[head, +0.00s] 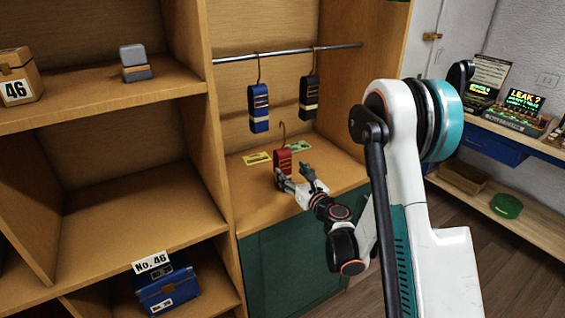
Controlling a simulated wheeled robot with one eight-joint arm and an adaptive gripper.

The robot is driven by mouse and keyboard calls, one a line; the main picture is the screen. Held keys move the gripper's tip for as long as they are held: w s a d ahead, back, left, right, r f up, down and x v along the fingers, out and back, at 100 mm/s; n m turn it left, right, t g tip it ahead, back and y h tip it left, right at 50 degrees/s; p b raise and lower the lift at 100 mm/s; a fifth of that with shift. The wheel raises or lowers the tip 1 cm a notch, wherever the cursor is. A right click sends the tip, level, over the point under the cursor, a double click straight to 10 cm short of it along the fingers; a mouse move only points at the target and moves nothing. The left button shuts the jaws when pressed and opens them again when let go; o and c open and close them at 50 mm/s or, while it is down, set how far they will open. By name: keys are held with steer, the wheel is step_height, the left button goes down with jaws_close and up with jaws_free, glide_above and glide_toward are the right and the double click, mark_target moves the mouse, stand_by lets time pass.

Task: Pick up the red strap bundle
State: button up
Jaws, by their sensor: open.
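The red strap bundle (283,161) stands upright on the wooden shelf below the metal rail, with its thin hook pointing up. The hook is not on the rail. My gripper (291,178) is at the bundle, its fingers low and close to its front and right side. The fingers are open. The small size of the view hides whether they touch the bundle. The lower part of the bundle is partly covered by my gripper.
A blue bundle (259,108) and a black bundle (309,99) hang from the rail (290,52) above. A yellow card (256,159) and a green card (299,146) lie on the shelf. A wooden partition (205,120) stands to the left.

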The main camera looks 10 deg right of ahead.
mark_target(285, 167)
steer(key=x, duration=0.2)
steer(key=b+x, duration=0.1)
steer(key=x, duration=0.3)
steer(key=shift+w+d+f+b, duration=0.15)
steer(key=shift+w+f+b, duration=0.15)
steer(key=shift+f, duration=0.1)
steer(key=shift+w+r, duration=0.15)
steer(key=shift+w, duration=0.3)
steer(key=c, duration=1.3)
